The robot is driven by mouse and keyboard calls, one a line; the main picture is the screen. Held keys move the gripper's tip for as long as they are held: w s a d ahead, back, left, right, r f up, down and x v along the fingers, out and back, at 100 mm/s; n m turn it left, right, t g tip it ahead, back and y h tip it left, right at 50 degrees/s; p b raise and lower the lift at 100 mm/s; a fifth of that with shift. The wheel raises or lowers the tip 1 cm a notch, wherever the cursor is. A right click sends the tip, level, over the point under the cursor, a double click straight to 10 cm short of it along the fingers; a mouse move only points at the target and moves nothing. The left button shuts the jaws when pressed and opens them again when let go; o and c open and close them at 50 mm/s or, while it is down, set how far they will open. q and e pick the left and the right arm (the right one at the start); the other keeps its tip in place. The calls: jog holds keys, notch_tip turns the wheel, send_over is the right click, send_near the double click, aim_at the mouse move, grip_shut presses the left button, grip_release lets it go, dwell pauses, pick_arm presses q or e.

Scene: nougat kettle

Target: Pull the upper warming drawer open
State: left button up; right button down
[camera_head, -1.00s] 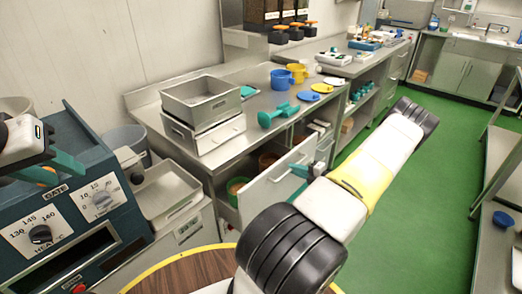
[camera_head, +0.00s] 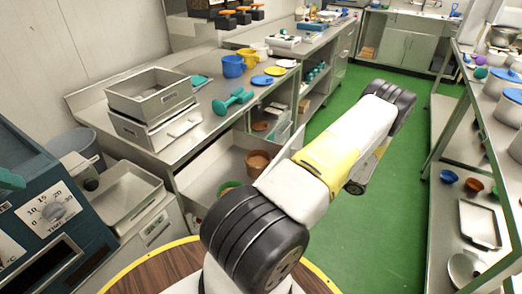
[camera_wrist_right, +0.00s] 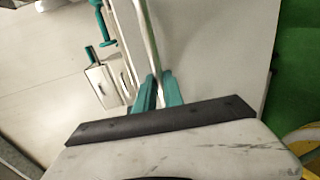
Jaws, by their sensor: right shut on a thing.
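The upper warming drawer (camera_head: 210,162) stands pulled out from under the steel counter in the head view, its inside visible. A brown pot (camera_head: 257,163) and a green-rimmed pot (camera_head: 229,187) are in it. My right arm hides most of its front and my right gripper in that view. In the right wrist view the teal fingers of my right gripper (camera_wrist_right: 158,92) are closed on the drawer's bar handle (camera_wrist_right: 148,38), in front of the pale drawer front (camera_wrist_right: 215,50). Of my left gripper, only a teal finger (camera_head: 10,180) shows at the left edge; its opening cannot be seen.
Steel bins (camera_head: 150,95), a teal dumbbell-shaped thing (camera_head: 232,101) and a blue mug (camera_head: 233,66) stand on the counter. A blue machine with dials (camera_head: 45,215) is at left, a round wooden table (camera_head: 165,270) in front. Green floor (camera_head: 390,215) is clear between counter and right shelving.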

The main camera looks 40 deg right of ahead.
jog(key=c, duration=1.5)
grip_release()
jog(key=v, duration=0.8)
jog(key=shift+f, duration=0.1)
